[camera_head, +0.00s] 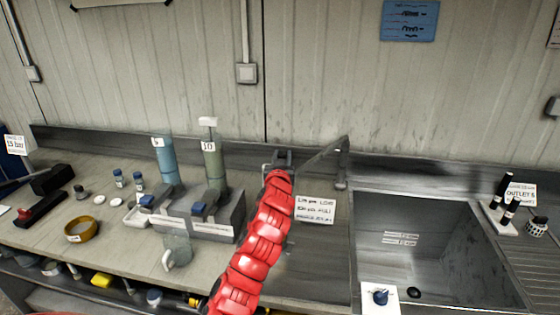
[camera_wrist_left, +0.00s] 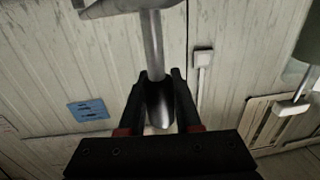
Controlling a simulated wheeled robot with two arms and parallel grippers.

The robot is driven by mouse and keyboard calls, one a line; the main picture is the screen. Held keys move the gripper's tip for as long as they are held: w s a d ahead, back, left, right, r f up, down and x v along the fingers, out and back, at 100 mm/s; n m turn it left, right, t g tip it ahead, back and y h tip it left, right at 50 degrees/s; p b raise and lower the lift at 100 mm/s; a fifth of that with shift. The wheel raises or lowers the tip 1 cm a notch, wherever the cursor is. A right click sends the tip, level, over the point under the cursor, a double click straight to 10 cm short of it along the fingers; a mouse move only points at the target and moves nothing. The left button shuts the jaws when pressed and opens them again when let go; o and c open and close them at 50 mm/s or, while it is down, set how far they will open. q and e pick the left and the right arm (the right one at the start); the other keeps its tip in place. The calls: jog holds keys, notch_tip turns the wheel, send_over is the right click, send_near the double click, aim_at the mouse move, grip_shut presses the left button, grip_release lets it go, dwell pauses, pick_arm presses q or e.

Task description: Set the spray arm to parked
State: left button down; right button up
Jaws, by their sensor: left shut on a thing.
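The spray arm (camera_head: 322,155) is a grey metal bar at the back of the counter, near the sink's left back corner. Its right end, by a short upright piece (camera_head: 342,168), is near the sink's back edge. My left gripper (camera_head: 281,158) is at its left end, at the tip of my red-sleeved arm. In the left wrist view, the two dark fingers of my left gripper (camera_wrist_left: 158,92) are shut on the grey bar (camera_wrist_left: 152,45), which runs up out of them. My arm hides what lies behind and below the gripper. My right gripper is out of view.
A steel sink (camera_head: 440,215) is on the right, with a white label sign (camera_head: 315,208) left of it. A grey stand holds a blue cylinder (camera_head: 166,158) and a green cylinder (camera_head: 214,168) left of my arm. A mug (camera_head: 178,250) stands in front.

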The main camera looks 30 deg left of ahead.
pick_arm(q)
jog(key=d+n+y+b, duration=0.1)
jog(key=d+b, duration=1.5)
jog(key=d, duration=0.4)
jog(key=shift+w+g+y, duration=0.25)
jog(key=shift+g+y, duration=0.15)
jog(key=c, duration=0.6)
grip_release()
jog(key=b+v, duration=0.2)
jog(key=v, duration=1.5)
jog(key=shift+s+d+b, duration=0.15)
jog(key=shift+s+b, duration=0.05)
jog(key=shift+b, duration=0.15)
